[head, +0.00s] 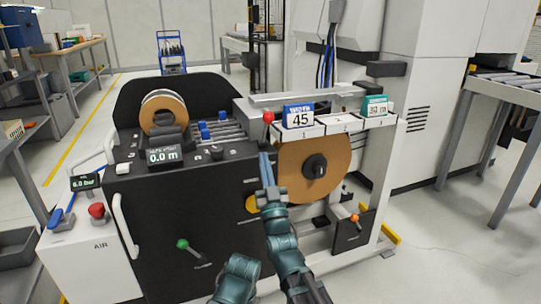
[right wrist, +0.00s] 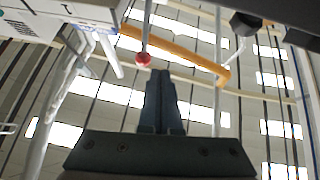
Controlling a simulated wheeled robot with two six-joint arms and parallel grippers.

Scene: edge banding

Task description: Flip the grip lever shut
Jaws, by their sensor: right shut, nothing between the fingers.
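Which lever is the grip lever is not labelled readably. The red knob also shows in the right wrist view (right wrist: 143,59), just beyond and left of my fingertips. My right gripper (head: 264,153) is shut and empty, pointing up below the red knob. Its closed fingers show in the right wrist view (right wrist: 161,76), apart from the knob in the picture. My left gripper is not in view.
A large brown roll (head: 314,168) is right of my right gripper. A green-knobbed lever (head: 182,244) is on the machine's front, and an orange-knobbed one (head: 354,218) is low right.

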